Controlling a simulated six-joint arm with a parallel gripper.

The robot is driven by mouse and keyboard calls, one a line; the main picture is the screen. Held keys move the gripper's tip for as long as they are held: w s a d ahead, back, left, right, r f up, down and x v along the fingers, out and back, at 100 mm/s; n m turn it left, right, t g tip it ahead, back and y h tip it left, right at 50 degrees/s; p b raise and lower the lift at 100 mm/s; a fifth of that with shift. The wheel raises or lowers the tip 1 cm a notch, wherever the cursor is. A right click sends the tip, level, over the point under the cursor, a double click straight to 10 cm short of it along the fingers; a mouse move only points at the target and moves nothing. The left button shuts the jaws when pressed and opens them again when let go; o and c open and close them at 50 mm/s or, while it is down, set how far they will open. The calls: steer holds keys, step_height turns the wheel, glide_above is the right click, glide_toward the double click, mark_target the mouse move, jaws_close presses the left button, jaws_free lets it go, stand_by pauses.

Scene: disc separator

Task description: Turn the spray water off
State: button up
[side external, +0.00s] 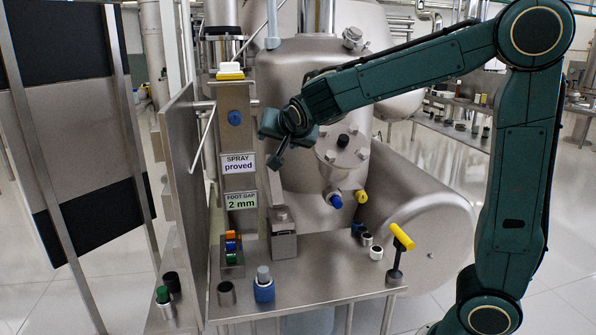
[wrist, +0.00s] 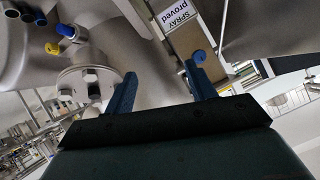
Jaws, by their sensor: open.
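A round blue knob (side external: 235,118) sits on the upper face of the upright steel column, above the "SPRAY proved" label (side external: 239,163). In the wrist view the blue knob (wrist: 199,57) shows just beside the right fingertip, and the label (wrist: 178,19) is above it. My gripper (side external: 276,160) is in front of the vessel, to the right of the column. Its two blue fingers (wrist: 160,74) are apart with nothing between them. A blue cap (side external: 336,201) and a yellow cap (side external: 362,196) stick out low on the vessel. I cannot tell which part controls the spray water.
A yellow T-handle (side external: 402,238) stands at the table's right end. A blue-based bottle (side external: 264,284) and small cups stand on the steel table (side external: 320,275). A steel plate (side external: 183,190) stands left of the column. A bolted flange (side external: 342,148) is behind my gripper.

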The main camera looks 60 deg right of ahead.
mark_target(235, 120)
steer(key=w+m+t+h, duration=0.3)
steer(key=w+h, duration=0.2)
steer(key=w, duration=0.8)
steer(key=shift+d+f+m, duration=0.15)
steer(key=shift+f+m, duration=0.25)
steer(key=shift+w+d, duration=0.15)
steer(key=shift+x, duration=6.7)
steer(key=shift+r, duration=0.1)
steer(key=c, duration=1)
